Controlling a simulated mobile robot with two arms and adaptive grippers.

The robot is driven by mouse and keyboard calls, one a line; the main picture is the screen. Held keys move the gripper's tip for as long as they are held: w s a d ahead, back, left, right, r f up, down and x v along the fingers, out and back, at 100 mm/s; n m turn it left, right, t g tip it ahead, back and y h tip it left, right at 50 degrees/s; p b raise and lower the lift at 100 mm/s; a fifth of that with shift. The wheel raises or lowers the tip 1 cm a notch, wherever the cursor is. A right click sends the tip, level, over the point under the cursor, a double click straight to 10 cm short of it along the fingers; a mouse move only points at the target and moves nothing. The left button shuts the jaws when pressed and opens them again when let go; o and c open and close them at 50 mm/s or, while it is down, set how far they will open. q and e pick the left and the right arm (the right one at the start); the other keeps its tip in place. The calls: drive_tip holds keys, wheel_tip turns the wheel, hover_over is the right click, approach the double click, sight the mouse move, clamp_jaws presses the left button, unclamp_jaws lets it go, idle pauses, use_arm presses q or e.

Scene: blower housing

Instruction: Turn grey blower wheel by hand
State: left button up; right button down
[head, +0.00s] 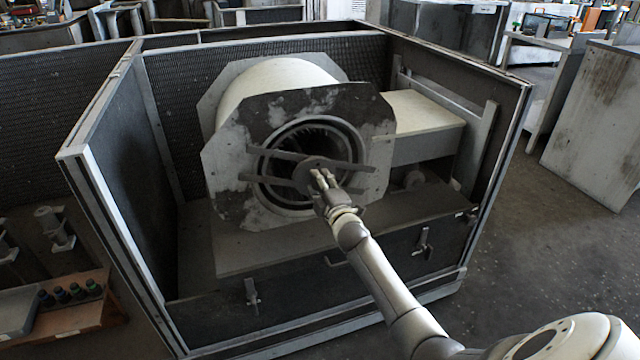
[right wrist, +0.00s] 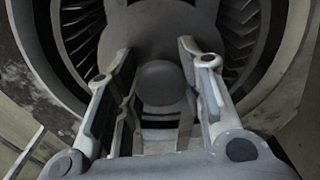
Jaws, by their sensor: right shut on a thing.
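The grey blower wheel (head: 290,143) sits inside the round opening of the blower housing (head: 235,160); part of its ring of vanes shows. Dark flat bars cross the opening and meet a round hub (head: 314,162) in the middle. In the right wrist view, curved vanes (right wrist: 80,35) show on both sides of the hub (right wrist: 160,84). My right gripper (head: 320,179) reaches in from the lower right to the hub. Its two fingers (right wrist: 157,62) stand on either side of the hub's round end and are shut on it. My left gripper is not in view.
The housing stands in an open-topped metal cabinet (head: 102,140) with side walls and a low front panel with latches (head: 424,243). A pale box (head: 425,112) adjoins the housing on the right. A bench (head: 70,318) with small dark bottles stands at lower left.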

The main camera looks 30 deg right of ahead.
drive_tip(key=c, duration=1)
unclamp_jaws()
drive_tip(key=shift+o, duration=0.2)
drive_tip(key=v, duration=1.2)
drive_tip(key=shift+d, duration=0.1)
